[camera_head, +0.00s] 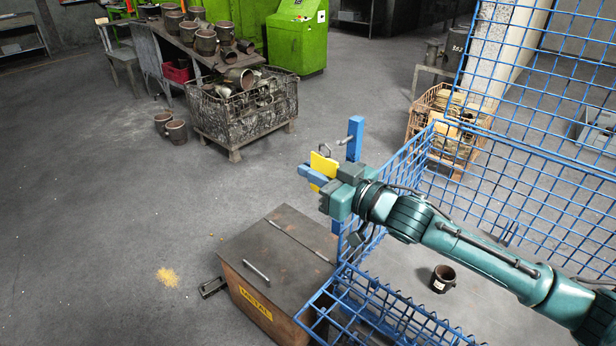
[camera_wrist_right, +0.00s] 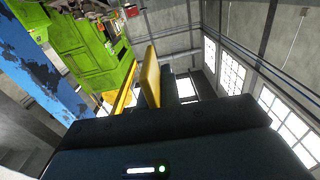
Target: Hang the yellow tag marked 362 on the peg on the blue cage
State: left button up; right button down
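My right gripper (camera_head: 325,174) is shut on a yellow tag (camera_head: 323,163), held up near the blue post of the cage. A wire loop (camera_head: 325,149) stands up from the tag's top. In the right wrist view the tag (camera_wrist_right: 151,76) shows nearly edge-on above the dark gripper body. Its number cannot be read. A short metal peg (camera_head: 346,140) sticks out from the upper part of the blue post (camera_head: 355,150). The loop is close to the peg in the picture, to its left and a little lower; it appears apart from it. My left gripper is not in view.
The blue mesh cage (camera_head: 520,165) stands at the right, under my right arm. A brown metal box (camera_head: 270,255) stands below the gripper. A dark cup (camera_head: 443,279) stands inside the cage. A wire crate of parts (camera_head: 245,110) is further back. Floor at left is mostly clear.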

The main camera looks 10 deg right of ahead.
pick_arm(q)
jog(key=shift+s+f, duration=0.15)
pick_arm(e)
jog(key=w+d, duration=0.1)
jog(key=d, duration=0.1)
jog(key=w+d+f, duration=0.1)
jog(key=w+d, duration=0.1)
jog(key=shift+w+d, duration=0.3)
dwell(0.6)
dwell(0.3)
jog(key=c, duration=1.5)
grip_release()
jog(key=shift+c, duration=0.2)
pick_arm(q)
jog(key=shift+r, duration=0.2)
pick_arm(e)
jog(key=shift+r, duration=0.1)
jog(key=shift+d, duration=0.1)
